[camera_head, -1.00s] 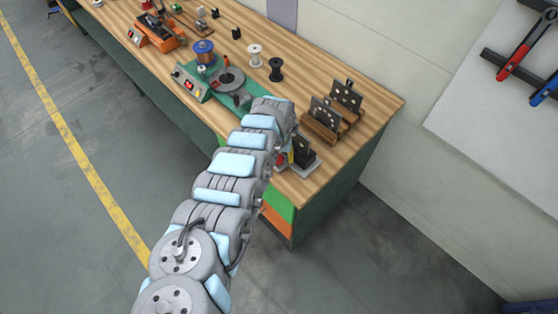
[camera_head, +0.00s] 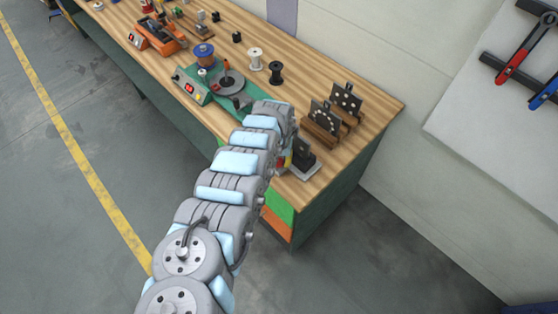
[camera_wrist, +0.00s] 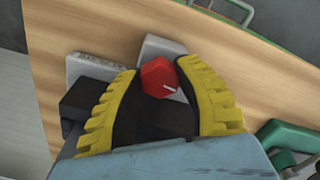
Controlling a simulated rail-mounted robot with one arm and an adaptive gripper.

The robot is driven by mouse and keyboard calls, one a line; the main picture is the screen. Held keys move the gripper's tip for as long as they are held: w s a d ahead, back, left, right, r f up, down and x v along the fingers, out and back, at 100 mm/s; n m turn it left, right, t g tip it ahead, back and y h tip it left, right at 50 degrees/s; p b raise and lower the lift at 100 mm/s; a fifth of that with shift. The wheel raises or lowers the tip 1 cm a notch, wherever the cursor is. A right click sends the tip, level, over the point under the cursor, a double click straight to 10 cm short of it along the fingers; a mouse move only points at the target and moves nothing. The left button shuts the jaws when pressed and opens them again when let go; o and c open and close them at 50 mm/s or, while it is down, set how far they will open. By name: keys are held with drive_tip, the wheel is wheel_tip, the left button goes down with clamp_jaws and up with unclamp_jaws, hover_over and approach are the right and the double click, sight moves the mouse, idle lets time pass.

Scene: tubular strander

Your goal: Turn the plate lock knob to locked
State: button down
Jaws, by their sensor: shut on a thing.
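The red plate lock knob (camera_wrist: 159,77) is between the two yellow-and-black fingers of my gripper (camera_wrist: 158,85) in the wrist view. The fingers touch it on both sides, and a short white mark shows on its face. A grey plate with raised lettering (camera_wrist: 98,65) lies behind the left finger, and a dark block (camera_wrist: 85,97) stands beside it.
Two dark perforated plates (camera_head: 326,116) stand in wooden holders at the bench's right end. A black spool (camera_head: 275,72) and a white spool (camera_head: 255,58) stand behind a green machine (camera_head: 191,84). The wooden bench's right edge (camera_head: 371,139) is close to the fixture.

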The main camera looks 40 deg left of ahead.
sight(279, 161)
drive_tip(key=c, duration=0.7)
unclamp_jaws()
drive_tip(key=shift+o, duration=0.2)
drive_tip(key=shift+r, duration=0.15)
drive_tip(key=shift+r, duration=1.4)
wheel_tip(279, 161, up, 2)
drive_tip(key=shift+r, duration=0.15)
wheel_tip(279, 161, up, 7)
